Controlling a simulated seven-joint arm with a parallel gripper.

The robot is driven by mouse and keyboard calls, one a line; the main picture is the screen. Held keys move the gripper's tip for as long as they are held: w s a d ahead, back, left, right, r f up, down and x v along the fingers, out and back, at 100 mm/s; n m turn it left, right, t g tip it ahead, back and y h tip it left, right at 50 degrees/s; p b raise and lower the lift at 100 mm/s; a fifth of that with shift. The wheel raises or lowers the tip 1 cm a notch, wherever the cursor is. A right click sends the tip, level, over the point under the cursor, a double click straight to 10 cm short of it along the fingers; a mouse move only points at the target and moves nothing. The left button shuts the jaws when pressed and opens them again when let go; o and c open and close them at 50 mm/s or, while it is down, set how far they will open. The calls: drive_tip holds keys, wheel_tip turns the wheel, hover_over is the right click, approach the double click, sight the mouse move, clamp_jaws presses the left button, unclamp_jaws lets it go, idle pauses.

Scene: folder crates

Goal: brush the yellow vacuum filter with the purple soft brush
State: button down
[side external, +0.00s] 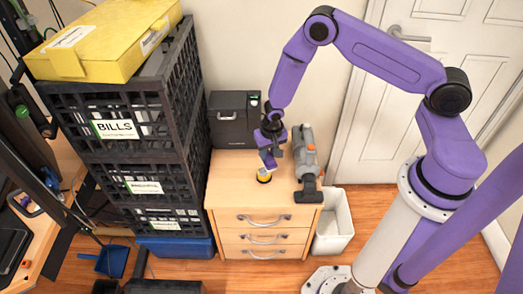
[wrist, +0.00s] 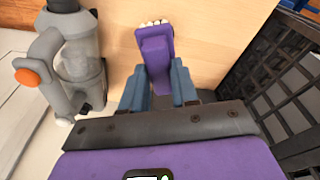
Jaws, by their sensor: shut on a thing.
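My gripper (side external: 273,136) hangs over the wooden drawer cabinet. In the wrist view its two blue-grey fingers (wrist: 158,88) are shut on the purple soft brush (wrist: 155,50), whose pale bristles show at the far end. In the side view the brush (side external: 267,159) slants down from the fingers. The yellow vacuum filter (side external: 264,179), small and round with a dark top, sits on the cabinet top directly below the brush's lower end. I cannot tell whether the bristles touch it. The filter is not visible in the wrist view, perhaps hidden behind the brush.
A grey handheld vacuum (side external: 307,163) stands right of the filter on the cabinet (side external: 229,196); it also shows in the wrist view (wrist: 50,88). A black box (side external: 228,130) is behind. Tall black crates (side external: 198,130) rise at left. A white bin (side external: 345,222) stands right. The cabinet's front left top is clear.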

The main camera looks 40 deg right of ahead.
sight(268, 165)
drive_tip(key=shift+s, duration=0.1)
idle(0.3)
wheel_tip(268, 165, down, 6)
drive_tip(key=shift+f, duration=0.5)
drive_tip(key=w+d, duration=0.2)
drive_tip(key=w, duration=0.4)
drive_tip(key=shift+w+d, duration=0.25)
drive_tip(key=shift+d, duration=0.05)
drive_tip(key=shift+r, duration=0.1)
idle(0.3)
drive_tip(key=shift+s+a, duration=0.35)
drive_tip(key=shift+s, duration=0.5)
drive_tip(key=shift+s+a, duration=0.3)
drive_tip(key=shift+s, duration=0.5)
drive_tip(key=shift+f, duration=0.65)
idle(0.9)
